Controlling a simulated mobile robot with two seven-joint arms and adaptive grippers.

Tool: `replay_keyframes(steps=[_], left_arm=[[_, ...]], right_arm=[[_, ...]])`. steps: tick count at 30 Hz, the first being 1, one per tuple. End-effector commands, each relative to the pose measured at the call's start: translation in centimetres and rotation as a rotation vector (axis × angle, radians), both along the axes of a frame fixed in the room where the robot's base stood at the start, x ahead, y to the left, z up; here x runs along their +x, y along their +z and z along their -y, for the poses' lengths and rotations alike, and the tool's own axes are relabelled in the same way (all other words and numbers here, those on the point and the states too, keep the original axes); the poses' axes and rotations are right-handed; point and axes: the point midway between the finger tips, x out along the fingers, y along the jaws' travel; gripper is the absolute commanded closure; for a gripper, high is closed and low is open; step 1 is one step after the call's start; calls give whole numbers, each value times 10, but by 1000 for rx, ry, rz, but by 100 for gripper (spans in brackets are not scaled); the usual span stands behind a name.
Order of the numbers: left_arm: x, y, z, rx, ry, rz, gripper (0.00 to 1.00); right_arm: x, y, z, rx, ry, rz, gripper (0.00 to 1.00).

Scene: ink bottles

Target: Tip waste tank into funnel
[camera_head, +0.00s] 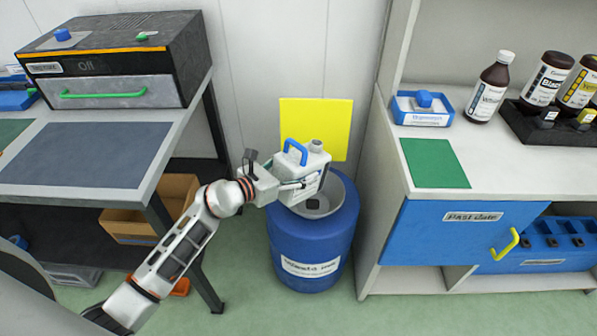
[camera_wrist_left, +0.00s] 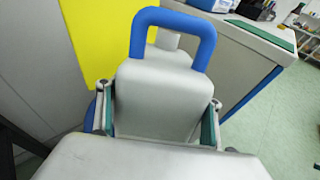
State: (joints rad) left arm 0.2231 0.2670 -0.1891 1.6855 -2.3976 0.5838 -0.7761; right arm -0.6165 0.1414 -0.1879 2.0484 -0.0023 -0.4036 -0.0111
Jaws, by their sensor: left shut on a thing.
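The waste tank (camera_head: 308,170) is a pale grey jug with a blue handle (camera_head: 295,151) and a short spout on top. It is above the blue drum (camera_head: 312,246), close to upright with a slight tilt. My left gripper (camera_head: 300,184) is shut on the tank's body. In the left wrist view the tank (camera_wrist_left: 158,98) fills the space between the green-padded fingers (camera_wrist_left: 158,128), its blue handle standing above. The funnel (camera_head: 319,207) is a grey opening in the drum's top, partly hidden by the tank. My right gripper is not in view.
A yellow panel (camera_head: 316,125) is on the wall behind the drum. A grey bench (camera_head: 150,140) with a black machine (camera_head: 110,60) stands left. A white cabinet (camera_head: 400,210) with bottles and a green mat (camera_head: 434,163) stands close on the right.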

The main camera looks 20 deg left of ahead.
Motion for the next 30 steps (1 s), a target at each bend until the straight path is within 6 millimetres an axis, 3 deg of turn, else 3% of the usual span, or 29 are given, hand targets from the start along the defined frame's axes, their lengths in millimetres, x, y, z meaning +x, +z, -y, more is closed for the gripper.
replay_keyframes(steps=[1,7,21,30], left_arm=[[0,-9,1,-9,1,13,73],[0,-11,1,-42,0,68,73],[12,20,6,-123,0,227,73],[12,26,6,-127,0,238,73]], right_arm=[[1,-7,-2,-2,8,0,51],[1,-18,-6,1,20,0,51],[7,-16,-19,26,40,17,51],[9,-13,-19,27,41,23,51]])
